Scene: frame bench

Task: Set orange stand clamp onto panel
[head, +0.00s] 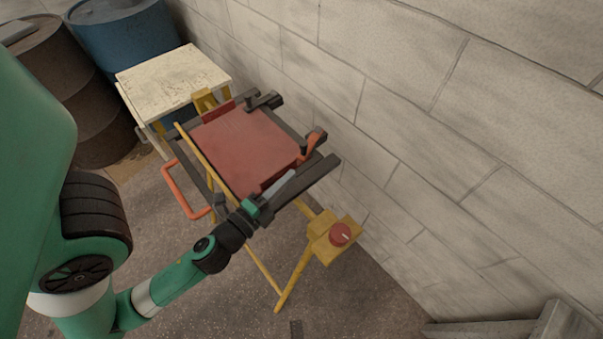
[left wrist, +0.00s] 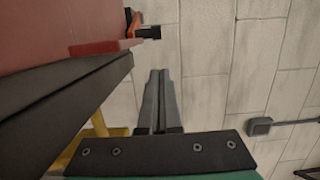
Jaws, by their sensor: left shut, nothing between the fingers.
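The flat red panel (head: 243,145) lies on the yellow-and-dark frame stand, and part of it shows at the upper left of the left wrist view (left wrist: 50,30). The orange stand clamp (head: 314,142) is at the panel's right corner; it also shows in the left wrist view (left wrist: 133,25) with a black end. I cannot tell whether it bears on the panel. My left gripper (head: 291,174) is shut and empty, beside the panel's near right edge and apart from the clamp. Its closed fingers also show in the left wrist view (left wrist: 158,75). My right gripper is not in view.
A dark rail (head: 318,173) of the stand runs close by my left fingers. A yellow box with a red knob (head: 340,234) sits low on the stand's right. An orange loop handle (head: 180,195) sticks out left. A block wall (head: 400,90) stands close behind; a pale table (head: 172,78) is beyond.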

